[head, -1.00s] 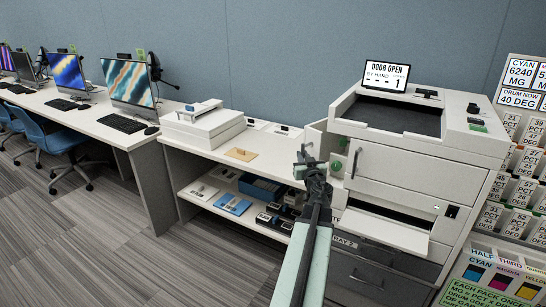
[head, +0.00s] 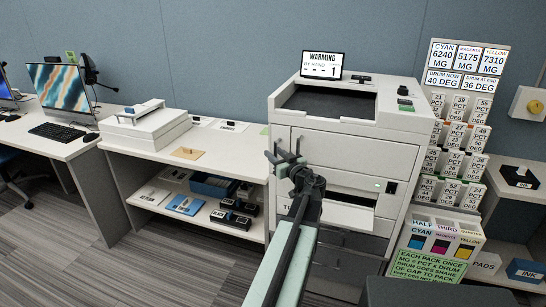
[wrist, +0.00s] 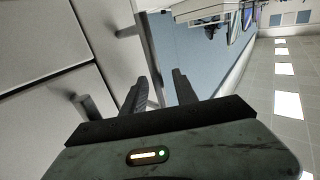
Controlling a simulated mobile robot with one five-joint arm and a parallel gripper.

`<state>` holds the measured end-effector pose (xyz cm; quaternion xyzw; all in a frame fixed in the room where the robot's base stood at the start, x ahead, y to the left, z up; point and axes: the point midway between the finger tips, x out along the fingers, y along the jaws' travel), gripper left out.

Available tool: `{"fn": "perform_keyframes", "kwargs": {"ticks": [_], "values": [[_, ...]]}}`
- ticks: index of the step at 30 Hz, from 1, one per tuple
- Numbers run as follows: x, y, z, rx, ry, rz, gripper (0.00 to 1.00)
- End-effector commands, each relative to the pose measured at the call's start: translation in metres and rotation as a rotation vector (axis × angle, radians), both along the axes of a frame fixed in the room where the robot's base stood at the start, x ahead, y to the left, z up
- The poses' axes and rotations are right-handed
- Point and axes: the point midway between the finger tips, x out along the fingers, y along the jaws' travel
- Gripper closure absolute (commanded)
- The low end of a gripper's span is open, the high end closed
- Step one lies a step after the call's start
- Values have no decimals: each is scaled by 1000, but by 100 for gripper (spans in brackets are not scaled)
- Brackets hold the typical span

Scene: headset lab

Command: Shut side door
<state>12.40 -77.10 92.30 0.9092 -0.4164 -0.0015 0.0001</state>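The white printer (head: 350,155) stands right of the bench. Its small screen (head: 321,65) reads "WARMING". The side door (head: 281,137) is at the printer's left side and appears flat against the body. My arm partly covers that area. My gripper (head: 284,156) is in front of the printer's left edge, its two fingers apart with nothing between them. In the wrist view my gripper (wrist: 160,88) is also open and empty. Pale printer panels (wrist: 45,50) with handles fill the left of that view. Whether a finger touches the door cannot be told.
The bench (head: 235,150) on the left holds a white device (head: 145,125), with boxes on its lower shelf. A rack of labelled packs (head: 458,150) stands close on the printer's right. Grey striped floor (head: 170,265) is free at front left.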

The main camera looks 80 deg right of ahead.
Motion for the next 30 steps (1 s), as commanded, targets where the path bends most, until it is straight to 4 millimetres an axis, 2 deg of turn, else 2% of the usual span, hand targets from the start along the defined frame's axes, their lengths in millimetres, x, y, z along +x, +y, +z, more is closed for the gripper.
{"fn": "perform_keyframes", "kwargs": {"ticks": [8, 18, 21, 30], "values": [[-3, 3, 1, 0, -1, -1, 66], [-41, 49, 0, 0, -1, -3, 66], [-48, 57, 0, 0, -1, -2, 66], [-50, 59, 0, 0, -1, 0, 66]]}}
